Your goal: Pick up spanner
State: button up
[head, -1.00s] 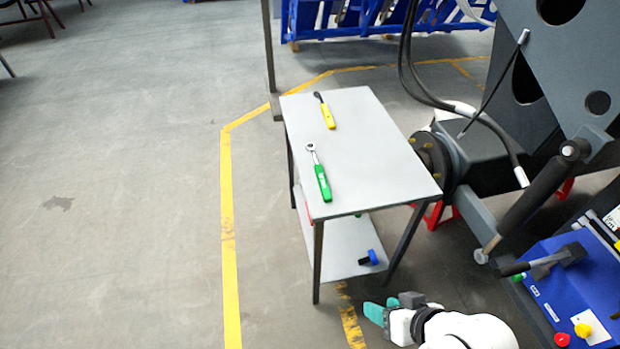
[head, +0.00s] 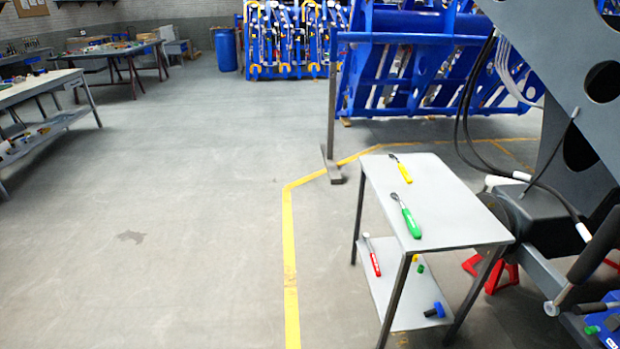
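A green-handled tool (head: 408,219) with a metal ratchet-like head lies on the top of a small grey table (head: 455,215). A shorter yellow-handled tool (head: 402,170) with a dark head lies farther back on the same top. A red-handled tool (head: 373,260) rests on the lower shelf (head: 400,305) at its left side. I cannot tell for sure which of these is the spanner. My gripper is not in view.
A blue and black item (head: 435,310) and a small green and yellow item (head: 419,266) are on the lower shelf. The dark chassis (head: 545,215) crowds the table's right side. A post (head: 331,120) stands behind. The floor to the left is open.

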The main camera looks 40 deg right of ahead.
aim_at(406, 176)
jog(key=u, duration=0.5)
jog(key=l+u, duration=0.1)
jog(key=u, duration=0.9)
jog(key=l+u, duration=0.15)
jog(key=u, duration=0.85)
jog(key=l+u, duration=0.1)
jog(key=u, duration=0.85)
jog(key=l+u, duration=0.1)
jog(key=u, duration=0.4)
jog(key=k+l+u, duration=0.1)
jog(key=u, duration=0.3)
jog(key=k+u, duration=0.25)
jog(key=u, duration=0.15)
jog(key=k, duration=0.75)
jog(key=k+z, duration=0.3)
jog(key=k+l+z, duration=0.1)
jog(key=z, duration=0.6)
jog(key=l+z, duration=0.1)
jog(key=z, duration=0.85)
jog(key=l+z, duration=0.15)
jog(key=z, duration=0.8)
jog(key=l+z, duration=0.15)
jog(key=z, duration=0.3)
jog(key=l+z, duration=0.1)
jog(key=z, duration=0.85)
